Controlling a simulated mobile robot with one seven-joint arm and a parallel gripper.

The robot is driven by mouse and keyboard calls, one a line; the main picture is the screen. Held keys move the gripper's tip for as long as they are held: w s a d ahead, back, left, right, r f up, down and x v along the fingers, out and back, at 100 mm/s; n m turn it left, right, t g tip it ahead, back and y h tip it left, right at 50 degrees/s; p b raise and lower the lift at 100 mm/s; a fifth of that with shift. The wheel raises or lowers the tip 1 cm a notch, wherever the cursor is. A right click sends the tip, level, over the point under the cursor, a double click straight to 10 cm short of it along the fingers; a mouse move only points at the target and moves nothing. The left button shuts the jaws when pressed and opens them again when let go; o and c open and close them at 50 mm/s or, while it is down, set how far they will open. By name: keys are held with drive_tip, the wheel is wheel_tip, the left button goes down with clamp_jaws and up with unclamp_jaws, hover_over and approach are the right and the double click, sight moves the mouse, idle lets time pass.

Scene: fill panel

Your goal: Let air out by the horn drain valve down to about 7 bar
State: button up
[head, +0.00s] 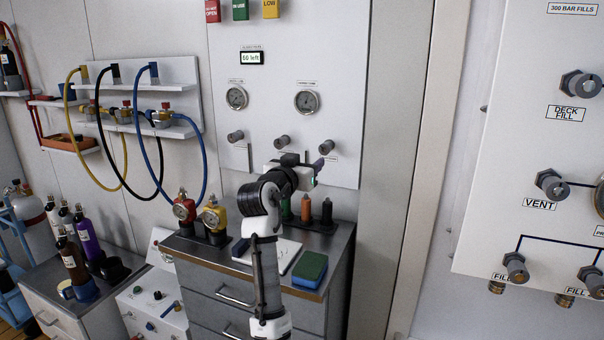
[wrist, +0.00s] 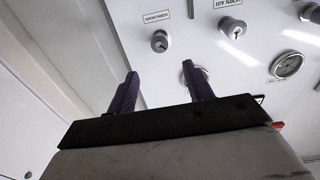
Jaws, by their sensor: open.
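The horn drain valve (wrist: 160,41) is a small round metal knob on the white panel, with a label reading like "HORN DRAIN" beside it in the wrist view. My gripper (wrist: 165,73) is open and empty. Its two dark purple fingers point at the panel, the knob just beyond their tips and roughly between them, apart from it. In the head view my gripper (head: 322,158) is at the panel's lower right, where the fingers and knob are hard to separate. A right-hand gauge (head: 307,101) sits above; its needle is too small to read.
The horn air knob (wrist: 231,27) is beside the drain valve. A left gauge (head: 236,97) and a display reading "60 left" (head: 252,58) are on the panel. Hoses hang at left.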

drive_tip(key=shift+v, duration=1.05)
drive_tip(key=shift+w, duration=0.1)
idle(6.8)
